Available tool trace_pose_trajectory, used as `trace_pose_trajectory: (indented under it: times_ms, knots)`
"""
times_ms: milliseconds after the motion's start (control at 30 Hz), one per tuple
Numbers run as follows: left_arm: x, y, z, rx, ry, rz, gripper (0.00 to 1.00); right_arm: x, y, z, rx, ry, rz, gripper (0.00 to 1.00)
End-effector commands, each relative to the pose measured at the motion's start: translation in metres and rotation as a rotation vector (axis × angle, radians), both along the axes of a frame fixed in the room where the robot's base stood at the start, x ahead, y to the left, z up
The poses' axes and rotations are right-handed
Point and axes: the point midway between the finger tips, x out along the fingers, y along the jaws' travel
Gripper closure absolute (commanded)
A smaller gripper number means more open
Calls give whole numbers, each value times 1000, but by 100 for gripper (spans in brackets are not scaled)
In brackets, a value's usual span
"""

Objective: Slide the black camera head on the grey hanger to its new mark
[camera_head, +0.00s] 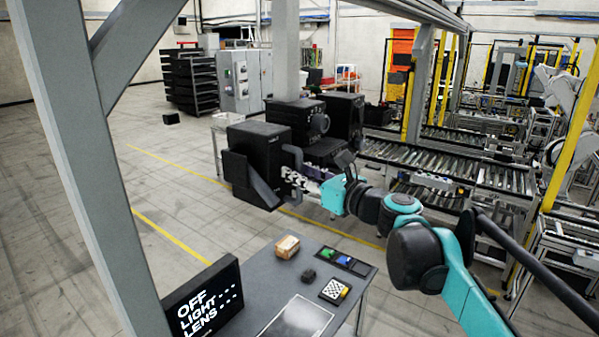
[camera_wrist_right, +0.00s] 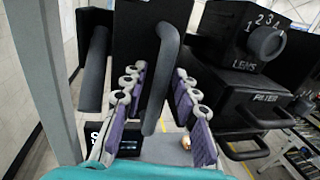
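The black camera head (camera_head: 262,158) hangs from the grey hanger (camera_head: 285,45), a vertical post in the middle of the head view. It has several black boxes; in the right wrist view one box carries a numbered LENS knob (camera_wrist_right: 267,42) and another a FILTER label (camera_wrist_right: 262,98). My right gripper (camera_head: 290,178) is at the front of the camera head. In the right wrist view its fingers (camera_wrist_right: 160,100) are open, one on each side of a dark bar handle (camera_wrist_right: 164,75), with gaps visible beside the bar. Any mark on the hanger cannot be made out. My left gripper is not in view.
A grey table (camera_head: 240,312) stands below, holding a tan block (camera_head: 287,247), a small black piece (camera_head: 308,276), a checkered card (camera_head: 334,291), coloured tiles and a screen (camera_head: 205,302) reading OFF, LIGHT, LENS. A grey frame post (camera_head: 95,170) stands at left. Roller conveyors (camera_head: 450,165) stand behind at right.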

Motion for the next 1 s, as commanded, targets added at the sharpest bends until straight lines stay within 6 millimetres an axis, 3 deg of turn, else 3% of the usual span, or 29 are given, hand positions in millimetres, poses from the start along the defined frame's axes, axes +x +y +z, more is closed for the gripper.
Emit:
trace_pose_trajectory:
  times_ms: [33, 100, 467, 1000]
  knots:
    - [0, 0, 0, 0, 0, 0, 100, 0, 0, 0, 0, 0, 0, 90]
    - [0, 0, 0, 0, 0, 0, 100, 0, 0, 0, 0, 0, 0, 100]
    - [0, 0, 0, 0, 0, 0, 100, 10, -8, 0, 0, 0, -2, 100]
    - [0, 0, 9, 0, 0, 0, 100, 119, -88, 3, 4, -1, -7, 100]
